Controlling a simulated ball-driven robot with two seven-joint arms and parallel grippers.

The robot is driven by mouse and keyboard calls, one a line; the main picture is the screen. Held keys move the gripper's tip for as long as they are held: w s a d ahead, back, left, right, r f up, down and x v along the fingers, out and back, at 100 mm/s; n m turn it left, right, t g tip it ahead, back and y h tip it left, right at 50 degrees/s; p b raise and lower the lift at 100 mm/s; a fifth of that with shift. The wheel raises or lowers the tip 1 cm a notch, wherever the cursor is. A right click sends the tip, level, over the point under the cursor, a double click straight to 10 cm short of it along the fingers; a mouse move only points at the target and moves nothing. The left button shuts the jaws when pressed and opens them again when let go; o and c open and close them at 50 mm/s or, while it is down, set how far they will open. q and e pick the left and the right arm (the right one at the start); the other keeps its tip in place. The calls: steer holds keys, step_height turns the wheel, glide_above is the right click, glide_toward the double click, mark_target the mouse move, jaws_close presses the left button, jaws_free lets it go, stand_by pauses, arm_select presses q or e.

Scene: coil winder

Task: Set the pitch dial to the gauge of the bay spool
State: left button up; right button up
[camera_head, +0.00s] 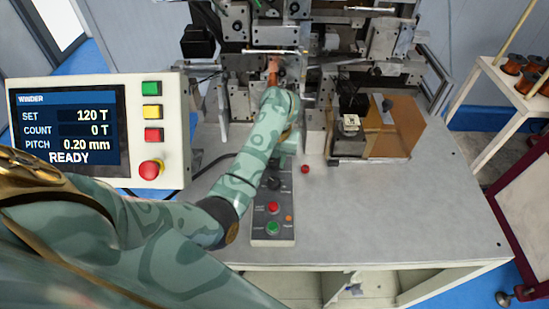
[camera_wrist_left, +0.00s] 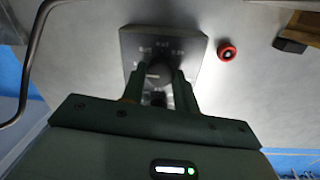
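My left arm reaches over the bench to a grey control box (camera_head: 259,225). The box also shows in the left wrist view (camera_wrist_left: 134,41), with small numbers around a dark round dial knob (camera_wrist_left: 160,72). My left gripper (camera_wrist_left: 158,76), also in the head view (camera_head: 279,160), points down with its fingers apart, one on each side of this knob. Whether they touch it is unclear. In the head view the gripper covers the box's far end. The winder screen (camera_head: 68,130) reads PITCH 0.20 mm, SET 120 T, COUNT 0 T, READY. I cannot pick out the bay spool surely. My right gripper is out of view.
A red round object (camera_head: 305,169) lies right of the box. Red (camera_head: 273,207) and green (camera_head: 273,228) buttons sit on its near part. The winder machine (camera_head: 300,40) and a brown box (camera_head: 403,125) stand behind. Copper spools (camera_head: 514,64) stand on a cart at right. The bench's right front is clear.

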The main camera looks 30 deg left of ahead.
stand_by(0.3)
arm_select(q)
steer(key=m+p, duration=0.2)
steer(key=m, duration=0.1)
steer(key=shift+r+m, duration=0.15)
steer(key=shift+m, duration=0.15)
steer(key=m+p, duration=0.3)
steer(key=m, duration=0.2)
steer(key=shift+p, duration=0.35)
steer(key=m+p, duration=0.2)
steer(key=m, duration=0.2)
steer(key=shift+a+m+t, duration=0.1)
steer(key=shift+m+t, duration=0.2)
steer(key=shift+m, duration=0.1)
steer(key=m+p, duration=0.2)
steer(key=m, duration=0.2)
steer(key=shift+a+m, duration=0.1)
steer(key=shift+m, duration=0.3)
steer(key=o, duration=1)
